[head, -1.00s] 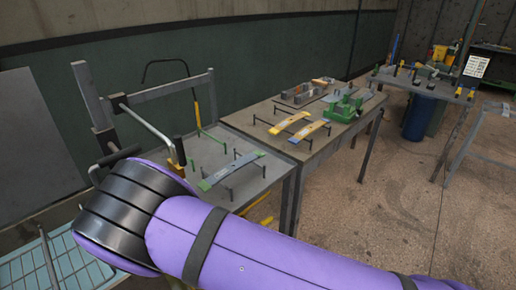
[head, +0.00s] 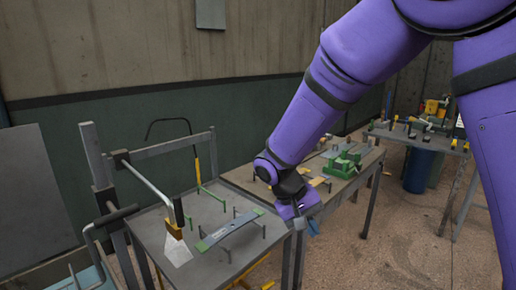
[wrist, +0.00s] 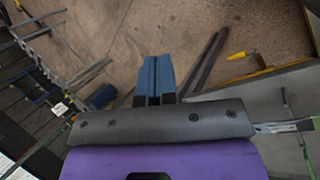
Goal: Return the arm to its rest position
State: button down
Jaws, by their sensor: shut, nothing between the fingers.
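My purple arm reaches down from the upper right in the head view. My gripper (head: 312,227) hangs in front of the gap between the near table and the further workbench. In the wrist view its blue fingers (wrist: 154,77) lie together with nothing between them, over brown floor. A leaf spring (head: 230,229) with a green end lies across black pegs on the near table (head: 205,262), left of my gripper. My arm hides part of the workbench (head: 362,170) behind it.
A clamp lever with a dark grip (head: 179,211) stands on the near table's left side. A green vise (head: 343,163) is on the further workbench. A blue barrel (head: 417,172) stands under the back right table. Floor (head: 400,230) is open at right.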

jog(key=s+d+r+m+t+y, duration=0.1)
jog(key=s+d+r+y, duration=0.15)
jog(key=d+r, duration=0.35)
jog(key=s+d+r+t+y, duration=0.1)
jog(key=s+d+r+y, duration=0.1)
jog(key=s+d+r, duration=0.4)
jog(key=s+d+r+t, duration=0.2)
jog(key=s+d+r, duration=0.1)
jog(key=s, duration=0.3)
jog(key=s+d+r+t+y, duration=0.1)
jog(key=s+d+r+t, duration=0.1)
jog(key=s, duration=0.4)
jog(key=shift+d+r+m+t, duration=0.4)
jog(key=shift+d+r, duration=0.1)
jog(key=shift+r, duration=0.55)
